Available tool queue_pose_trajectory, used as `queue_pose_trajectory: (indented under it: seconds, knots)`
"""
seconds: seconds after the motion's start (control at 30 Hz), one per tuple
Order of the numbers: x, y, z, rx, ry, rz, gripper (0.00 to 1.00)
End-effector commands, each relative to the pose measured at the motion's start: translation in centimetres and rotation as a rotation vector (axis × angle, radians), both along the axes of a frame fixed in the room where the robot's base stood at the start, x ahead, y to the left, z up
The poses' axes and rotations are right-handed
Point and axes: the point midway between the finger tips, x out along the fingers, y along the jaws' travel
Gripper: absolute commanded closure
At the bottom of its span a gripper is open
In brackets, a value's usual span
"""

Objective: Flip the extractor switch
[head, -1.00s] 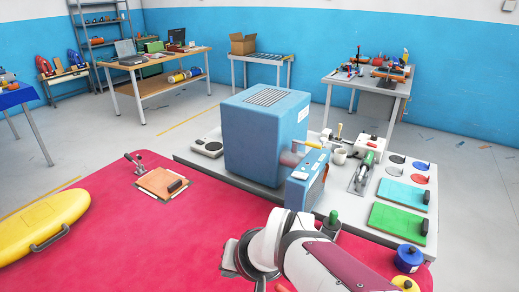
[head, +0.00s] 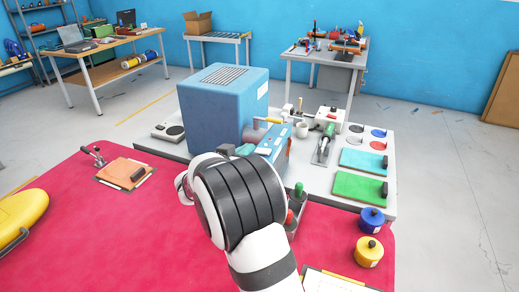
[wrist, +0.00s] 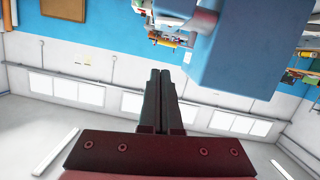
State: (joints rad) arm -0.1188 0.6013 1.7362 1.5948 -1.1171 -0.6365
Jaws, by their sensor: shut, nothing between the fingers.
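The extractor looks to be the large blue box (head: 212,112) with a grille on top, on the grey bench beyond the red mat. A smaller blue unit (head: 273,143) with pale labels stands at its right front, partly hidden by my arm. I cannot make out the switch. In the wrist view, which is upside down, my gripper (wrist: 160,73) is shut and empty, with open room beyond its tips. A blue housing (wrist: 240,50) with a grey cylindrical part shows at upper right there, apart from the fingers; I cannot tell which box it is. My arm hides the gripper in the head view.
A green-handled tool (head: 325,140), a mug (head: 302,130), and blue and green boards (head: 358,187) occupy the bench's right side. Blue (head: 371,218) and yellow (head: 369,252) canisters stand at the right front. An orange board (head: 125,172) lies on the largely clear red mat (head: 100,235).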

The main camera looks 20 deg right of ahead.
Motion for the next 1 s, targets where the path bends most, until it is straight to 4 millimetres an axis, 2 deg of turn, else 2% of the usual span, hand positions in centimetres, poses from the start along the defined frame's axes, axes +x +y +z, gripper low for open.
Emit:
queue_pose_trajectory:
  seconds: [0.17, 0.53, 0.6, 0.73, 1.0]
  knots:
    - [1.4, -1.7, -0.6, 0.001, -0.001, -0.003, 1.00]
    - [6.7, -7.4, -2.5, 0.001, -0.001, -0.001, 1.00]
    - [6.4, -7.2, -4.0, 0.000, 0.004, 0.001, 1.00]
    - [6.2, -7.4, -5.6, 0.001, 0.002, 0.002, 1.00]
    - [6.1, -7.4, -6.4, 0.002, -0.002, 0.001, 1.00]
